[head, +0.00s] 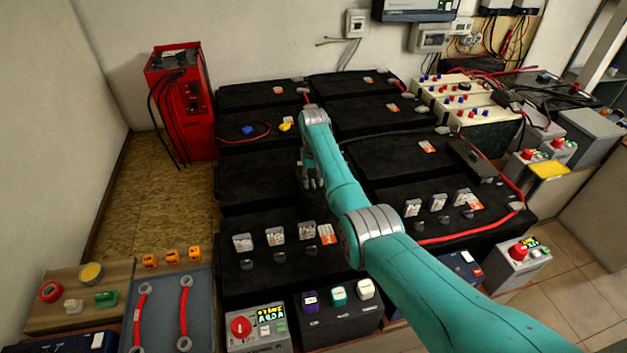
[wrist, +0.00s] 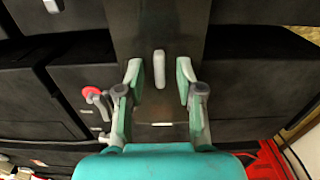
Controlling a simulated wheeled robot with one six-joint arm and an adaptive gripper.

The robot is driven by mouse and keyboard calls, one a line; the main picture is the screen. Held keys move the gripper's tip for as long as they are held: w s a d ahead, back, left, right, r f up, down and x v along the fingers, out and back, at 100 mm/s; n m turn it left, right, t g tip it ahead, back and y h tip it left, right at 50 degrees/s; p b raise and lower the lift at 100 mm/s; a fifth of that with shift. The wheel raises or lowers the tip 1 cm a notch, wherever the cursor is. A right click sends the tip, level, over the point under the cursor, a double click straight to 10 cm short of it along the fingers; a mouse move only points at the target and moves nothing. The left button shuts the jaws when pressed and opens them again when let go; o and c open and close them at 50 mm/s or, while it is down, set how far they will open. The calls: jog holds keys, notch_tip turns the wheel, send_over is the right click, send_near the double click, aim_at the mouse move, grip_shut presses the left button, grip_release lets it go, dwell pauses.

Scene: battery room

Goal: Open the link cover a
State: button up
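A dark, flat panel (wrist: 158,25) runs down the middle of the wrist view and carries a short pale grey handle (wrist: 159,62). It looks like a link cover, but I see no letter on it. My gripper (wrist: 160,78) is open, one finger on either side of the handle, with a gap on both sides. I cannot tell its height above the handle. In the head view my gripper (head: 311,182) points down among the black batteries, and my arm hides most of that panel.
Black battery blocks (head: 255,185) surround the gripper. A red charger unit (head: 182,110) stands at the back left. A red cable (head: 470,236) crosses the right-hand batteries. A grey tray (head: 163,310) with red link cables lies at the front left.

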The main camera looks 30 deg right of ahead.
aim_at(313, 182)
jog(key=shift+r, duration=0.1)
notch_tip(313, 182, up, 12)
dwell(0.5)
jog(key=shift+f, duration=0.2)
